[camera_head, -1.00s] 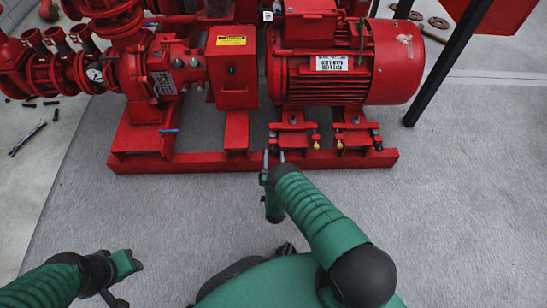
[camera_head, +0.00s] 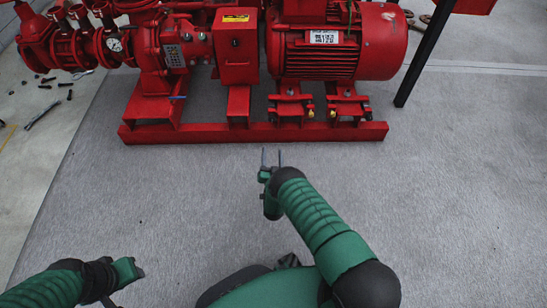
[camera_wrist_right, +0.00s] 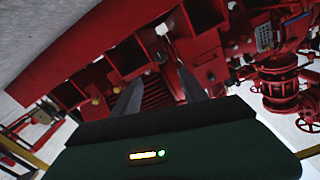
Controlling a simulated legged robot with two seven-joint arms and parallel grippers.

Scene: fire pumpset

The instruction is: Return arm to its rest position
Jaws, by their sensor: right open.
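My right gripper (camera_head: 271,160) is in front of the red pumpset, over the grey floor. Its two thin fingers are apart and nothing is between them. In the right wrist view its fingers (camera_wrist_right: 158,95) also stand apart, with the red base and motor beyond them. A strip of floor shows between the fingertips and the pumpset base in the head view. My left arm comes in at the lower left; its gripper end (camera_head: 125,285) is dark and small, and its fingers cannot be made out clearly.
The red pumpset base (camera_head: 200,134) runs across the top of the head view, carrying the motor (camera_head: 370,45) and a gauge (camera_head: 115,44). A black post (camera_head: 425,55) stands at the right. Loose tools (camera_head: 42,115) lie at the left. The grey floor (camera_head: 450,200) is clear.

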